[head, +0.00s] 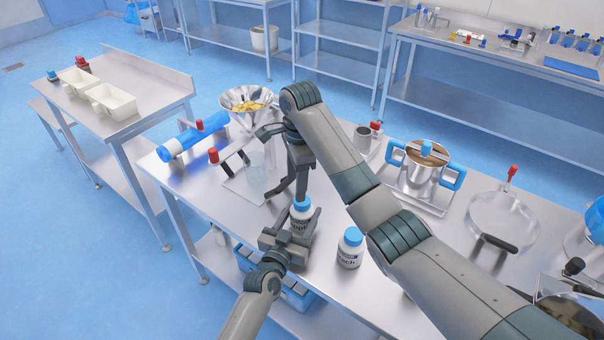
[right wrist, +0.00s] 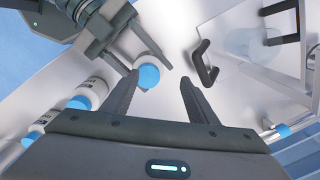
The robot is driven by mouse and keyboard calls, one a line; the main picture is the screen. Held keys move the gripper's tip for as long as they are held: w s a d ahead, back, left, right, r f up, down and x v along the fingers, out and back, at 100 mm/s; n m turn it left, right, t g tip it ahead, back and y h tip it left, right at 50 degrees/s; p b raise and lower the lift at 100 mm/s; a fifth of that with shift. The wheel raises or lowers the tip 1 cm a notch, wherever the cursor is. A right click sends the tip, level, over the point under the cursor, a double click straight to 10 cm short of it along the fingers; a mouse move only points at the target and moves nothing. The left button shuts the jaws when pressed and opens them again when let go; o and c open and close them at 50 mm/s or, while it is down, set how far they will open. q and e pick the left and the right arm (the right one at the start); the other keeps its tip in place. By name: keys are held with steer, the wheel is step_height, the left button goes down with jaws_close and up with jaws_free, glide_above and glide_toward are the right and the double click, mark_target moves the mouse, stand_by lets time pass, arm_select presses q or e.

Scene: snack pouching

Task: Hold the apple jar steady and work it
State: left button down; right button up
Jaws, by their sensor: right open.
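The apple jar (head: 300,219), white with a blue cap and a dark label, stands upright near the table's front edge in the head view. My left gripper (head: 289,243) is closed around its lower part; the fingertips are partly hidden. In the right wrist view the jar's blue cap (right wrist: 148,76) shows beside the left fingertip of my right gripper (right wrist: 160,80). My right gripper (head: 286,190) is open and points down just above the cap. I cannot tell whether a finger touches the cap.
The peach jar (head: 349,250) stands to the right. A clear beaker (head: 256,178) on a tray and a steel funnel (head: 249,107) with yellow pieces stand behind. A pot (head: 424,172) with blue handles and a round clear lid (head: 503,222) occupy the right side.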

arm_select(q)
steer(key=shift+f, duration=0.1)
arm_select(e)
steer(key=n, duration=0.3)
steer(key=shift+w+r, duration=0.1)
steer(key=shift+r, duration=0.3)
steer(key=n, duration=0.4)
steer(key=r+n, duration=0.1)
steer(key=n, duration=0.4)
steer(key=r+n, duration=0.1)
steer(key=n, duration=0.3)
steer(key=shift+a+n, duration=0.1)
steer(key=shift+n, duration=0.2)
steer(key=n, duration=0.5)
steer(key=shift+s+r, duration=0.15)
steer(key=shift+s, duration=0.05)
steer(key=n, duration=0.3)
steer(key=shift+s+d+r, duration=0.1)
steer(key=shift+d, duration=0.15)
steer(key=n, duration=0.5)
steer(key=shift+s+d+r+h, duration=0.1)
steer(key=shift+s+d+h, duration=0.15)
steer(key=shift+h, duration=0.05)
steer(key=n, duration=0.4)
steer(key=shift+s+d+n+g, duration=0.25)
steer(key=shift+d+n+g, duration=0.05)
steer(key=shift+d+n, duration=0.1)
